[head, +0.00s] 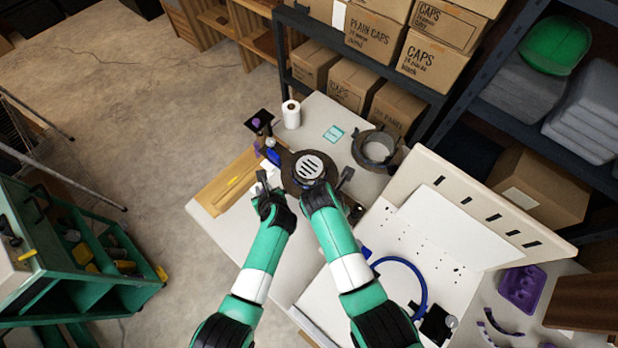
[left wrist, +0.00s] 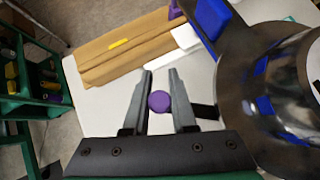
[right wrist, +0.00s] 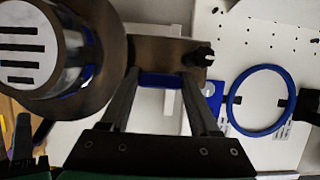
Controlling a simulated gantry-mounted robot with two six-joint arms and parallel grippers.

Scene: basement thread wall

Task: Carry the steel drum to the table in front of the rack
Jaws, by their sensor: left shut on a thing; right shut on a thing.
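The steel drum (head: 310,168) has a pale slotted top and a wide dark rim. It is over the white table (head: 225,224) in front of the rack (head: 300,78); I cannot tell whether it touches the top. My left gripper (head: 263,184) is at its left side and my right gripper (head: 345,177) at its right, both shut on it. The shiny drum wall fills the right of the left wrist view (left wrist: 265,95). A purple knob (left wrist: 159,102) shows between the left fingers. In the right wrist view the drum (right wrist: 85,50) is at upper left. The exact grip points are partly hidden.
A white paper roll (head: 291,114), a teal card (head: 333,133) and a grey ring-shaped part (head: 376,148) are on the table. Brown cardboard (head: 236,180) lies at its left. A pegboard (head: 440,220) and blue ring (head: 424,290) are at right. A green cart (head: 80,270) stands left.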

